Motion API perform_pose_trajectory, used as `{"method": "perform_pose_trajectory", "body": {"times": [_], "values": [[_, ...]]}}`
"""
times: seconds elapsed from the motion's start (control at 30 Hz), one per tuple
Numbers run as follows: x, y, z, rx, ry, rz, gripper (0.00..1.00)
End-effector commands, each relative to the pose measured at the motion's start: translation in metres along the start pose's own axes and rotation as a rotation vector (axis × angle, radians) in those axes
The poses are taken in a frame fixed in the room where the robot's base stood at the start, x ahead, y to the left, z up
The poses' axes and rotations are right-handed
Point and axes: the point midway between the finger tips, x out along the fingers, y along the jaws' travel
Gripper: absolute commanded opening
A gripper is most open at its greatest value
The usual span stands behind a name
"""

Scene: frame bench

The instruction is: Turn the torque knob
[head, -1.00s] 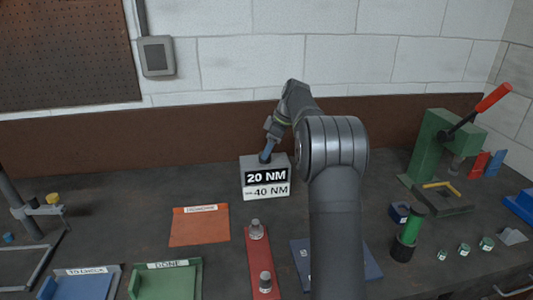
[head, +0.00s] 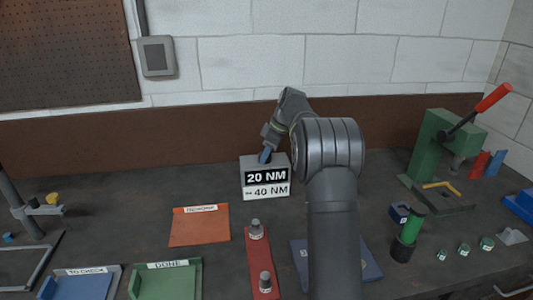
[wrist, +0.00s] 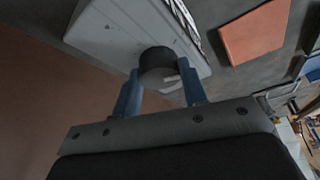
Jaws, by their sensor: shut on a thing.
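The torque box (head: 265,178) is a light grey block on the bench, with a front display reading "20 NM" above "40 NM". Its dark round knob (wrist: 157,58) sits on the top face in the wrist view, with a pale pointer mark beside it. My gripper (head: 265,154) points down at the top of the box. In the wrist view my gripper (wrist: 160,93) has its two blue fingers on either side of the knob, shut on it. In the head view the knob is hidden by the fingers.
An orange tray (head: 199,226) lies left of the box, and a red strip (head: 262,275) with two metal fittings lies in front. Blue and green "DONE" (head: 168,281) trays are at front left. A green press (head: 432,145) with a red handle stands at right.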

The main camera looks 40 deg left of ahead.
Motion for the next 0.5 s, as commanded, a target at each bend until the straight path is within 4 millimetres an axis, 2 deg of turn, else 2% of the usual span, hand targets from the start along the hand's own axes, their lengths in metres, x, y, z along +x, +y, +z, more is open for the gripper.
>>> {"method": "perform_pose_trajectory", "body": {"times": [0.27,0.5], "values": [[-0.0009,-0.0012,-0.0005,0.096,0.000,0.040,0.16],[-0.0006,-0.0026,-0.0007,0.275,0.000,0.114,0.16]]}}
